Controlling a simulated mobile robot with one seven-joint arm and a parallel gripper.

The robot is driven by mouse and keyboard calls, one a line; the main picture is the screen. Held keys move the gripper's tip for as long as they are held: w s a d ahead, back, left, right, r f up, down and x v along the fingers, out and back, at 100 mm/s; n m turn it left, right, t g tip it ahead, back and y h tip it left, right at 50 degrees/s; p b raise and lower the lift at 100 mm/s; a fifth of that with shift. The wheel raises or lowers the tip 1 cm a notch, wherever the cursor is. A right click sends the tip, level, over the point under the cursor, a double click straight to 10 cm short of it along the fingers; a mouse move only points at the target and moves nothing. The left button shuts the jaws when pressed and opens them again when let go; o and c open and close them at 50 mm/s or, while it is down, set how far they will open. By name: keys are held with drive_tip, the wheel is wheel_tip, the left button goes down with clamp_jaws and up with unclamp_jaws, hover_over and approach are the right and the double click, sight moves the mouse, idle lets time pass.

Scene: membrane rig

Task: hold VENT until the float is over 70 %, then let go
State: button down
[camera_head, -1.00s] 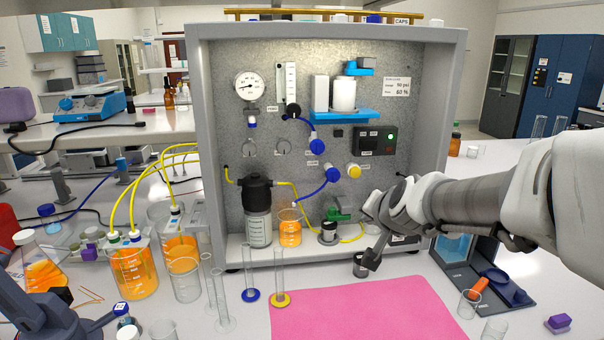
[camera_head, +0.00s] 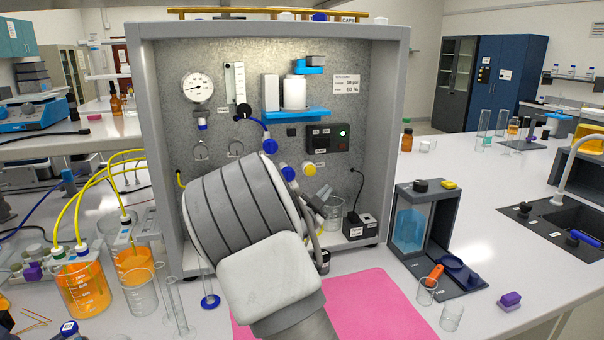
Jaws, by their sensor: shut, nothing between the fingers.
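The panel of the rig (camera_head: 262,70) carries a clear scaled tube (camera_head: 235,83) beside a round dial gauge (camera_head: 197,88). The float and its level are too small to read. A black control box (camera_head: 327,138) with a green light and small dark labelled buttons sits at the panel's right. Its lettering, and so which control is VENT, cannot be read. My gripper (camera_head: 320,193) is partly hidden behind my own wrist. Its visible grey end is shut and empty, just below the yellow knob (camera_head: 308,168) in the picture; contact cannot be told.
A blue shelf (camera_head: 300,114) holds a white container. A card (camera_head: 346,84) seems to show 60 %. Orange-filled beakers (camera_head: 84,290) with yellow tubes stand at left. A pink mat (camera_head: 370,305) lies in front, and a dark stand (camera_head: 437,240) is at right.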

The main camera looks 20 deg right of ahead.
sight(310, 170)
drive_tip(key=shift+w+a+r+h, duration=0.15)
drive_tip(key=shift+a+h, duration=0.15)
drive_tip(key=shift+h, duration=0.3)
drive_tip(key=w+p, duration=0.2)
drive_tip(key=w, duration=0.6)
drive_tip(key=shift+w, duration=0.4)
idle(1.8)
drive_tip(key=shift+w, duration=0.4)
